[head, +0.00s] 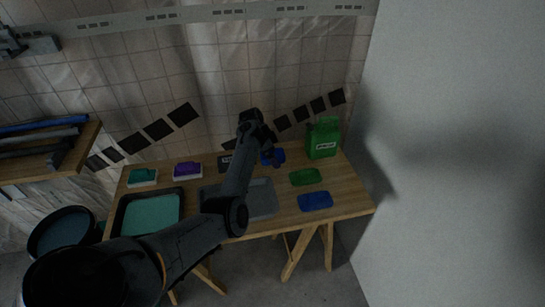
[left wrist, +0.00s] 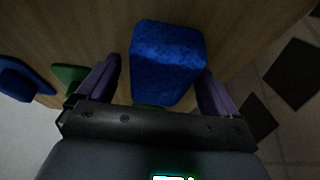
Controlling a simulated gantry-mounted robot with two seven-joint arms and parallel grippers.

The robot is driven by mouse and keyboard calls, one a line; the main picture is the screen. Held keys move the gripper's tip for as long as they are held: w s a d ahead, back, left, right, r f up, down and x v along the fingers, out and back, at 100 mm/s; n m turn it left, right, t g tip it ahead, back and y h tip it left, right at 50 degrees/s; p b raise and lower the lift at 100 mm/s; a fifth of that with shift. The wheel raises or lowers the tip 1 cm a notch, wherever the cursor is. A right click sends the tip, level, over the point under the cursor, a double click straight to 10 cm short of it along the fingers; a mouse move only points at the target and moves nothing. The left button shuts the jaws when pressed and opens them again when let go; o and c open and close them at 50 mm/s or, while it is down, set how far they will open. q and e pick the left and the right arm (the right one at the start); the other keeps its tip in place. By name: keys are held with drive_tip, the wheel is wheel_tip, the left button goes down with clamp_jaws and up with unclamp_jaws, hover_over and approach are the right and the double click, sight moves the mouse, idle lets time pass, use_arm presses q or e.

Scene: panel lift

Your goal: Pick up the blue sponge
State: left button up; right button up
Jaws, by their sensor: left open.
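The blue sponge (left wrist: 167,50) is a rough-surfaced block on the wooden table in the left wrist view. It lies between the two spread fingers of my left gripper (left wrist: 160,72). The left gripper is open, with a finger on either side of the sponge; a narrow gap shows at the left finger, and contact at the right finger is unclear. In the head view the sponge (head: 279,157) is a small blue patch near the table's back edge, partly hidden by my left gripper (head: 268,154). My right gripper is not in view.
A green jug (head: 323,142) stands right of the sponge. A flat green pad (head: 305,177) and a flat blue pad (head: 315,202) lie in front of it. A dark tray (head: 119,213) and teal (head: 143,177) and purple (head: 187,170) items are at the left. A pale wall (head: 450,150) is right.

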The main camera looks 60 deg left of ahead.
sight(279, 153)
use_arm(q)
drive_tip(key=shift+f, duration=0.1)
drive_tip(key=c, duration=1)
drive_tip(key=shift+b, duration=0.35)
drive_tip(key=r+p, duration=0.2)
drive_tip(key=r, duration=0.1)
drive_tip(key=d+r+p, duration=0.1)
drive_tip(key=r, duration=0.1)
drive_tip(key=shift+w+r, duration=0.15)
drive_tip(key=shift+r, duration=0.1)
drive_tip(key=shift+w+d+r+p, duration=0.5)
drive_tip(key=shift+d+r, duration=0.5)
drive_tip(key=shift+d, duration=0.75)
drive_tip(key=shift+w+d+r+p, duration=0.25)
drive_tip(key=shift+d+r+p, duration=0.6)
drive_tip(key=shift+d, duration=0.9)
drive_tip(key=shift+w+d+r+p, duration=0.45)
drive_tip(key=shift+d+r, duration=0.7)
drive_tip(key=shift+d, duration=0.6)
